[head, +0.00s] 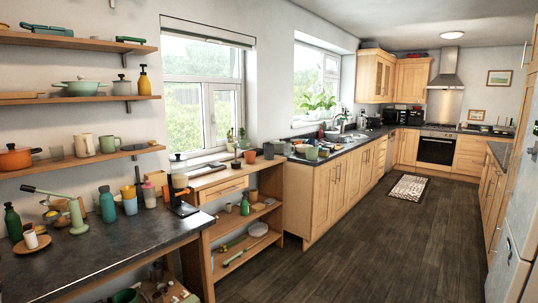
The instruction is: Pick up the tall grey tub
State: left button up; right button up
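I cannot single out a tall grey tub with certainty. A small grey lidded canister (122,86) stands on the middle wall shelf at the left, below the top shelf. A small grey cup-like container (56,152) stands on the lowest wall shelf, next to an orange pot. Both are small in the head view, so their exact shape is hard to tell. Neither of my grippers shows in the head view.
A dark worktop (75,268) at the near left holds bottles, cups and a green lever device (70,207). A wooden shelf unit (240,235) stands beyond it. Sink counters run along the window wall. The dark wood floor (375,245) is open, with a patterned mat (408,187) farther back.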

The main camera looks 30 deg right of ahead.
aim_at(268, 148)
jog(key=z, duration=0.55)
jog(key=k, duration=0.65)
jog(key=z, duration=1)
jog(key=i, duration=1.4)
jog(key=z, duration=0.4)
jog(key=i, duration=2.05)
jog(key=u, duration=0.85)
jog(key=i, duration=1.2)
jog(key=u, duration=0.95)
